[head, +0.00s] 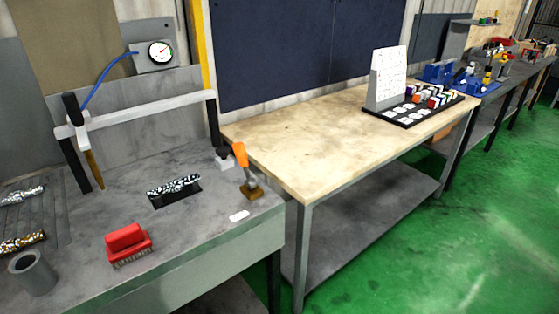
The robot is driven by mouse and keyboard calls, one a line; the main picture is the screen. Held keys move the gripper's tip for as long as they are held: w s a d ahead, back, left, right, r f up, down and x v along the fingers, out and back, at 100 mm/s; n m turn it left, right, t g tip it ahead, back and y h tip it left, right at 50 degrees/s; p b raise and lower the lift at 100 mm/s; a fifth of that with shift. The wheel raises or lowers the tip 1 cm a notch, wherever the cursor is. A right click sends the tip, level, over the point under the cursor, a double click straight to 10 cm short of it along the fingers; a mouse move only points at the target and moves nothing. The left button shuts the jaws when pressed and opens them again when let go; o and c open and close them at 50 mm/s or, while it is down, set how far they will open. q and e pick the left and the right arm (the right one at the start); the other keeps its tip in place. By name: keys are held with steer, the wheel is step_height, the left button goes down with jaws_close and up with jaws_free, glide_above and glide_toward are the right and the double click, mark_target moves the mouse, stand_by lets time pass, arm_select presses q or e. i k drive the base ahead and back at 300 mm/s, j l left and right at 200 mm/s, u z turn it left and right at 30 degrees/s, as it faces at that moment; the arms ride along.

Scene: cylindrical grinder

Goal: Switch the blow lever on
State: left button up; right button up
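An orange-handled lever (240,155) stands at the right end of the grey metal bench, on a small brass-coloured base (250,191). Its handle tilts up and to the left. It is the only lever-like part I see, but I cannot read any marking that names it the blow lever. A small white label (239,216) lies on the bench in front of it. Neither of my grippers is in view.
A grey bench (200,225) holds a red brush (127,241), a black-and-white speckled piece (174,190) and a grey cup (32,272). A black-handled tool (74,112) hangs on a rail below a gauge (160,52). A mostly clear wooden table (300,140) stands to the right.

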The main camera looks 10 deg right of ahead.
mark_target(239, 149)
steer(key=j+u, duration=0.85)
steer(key=j, duration=0.2)
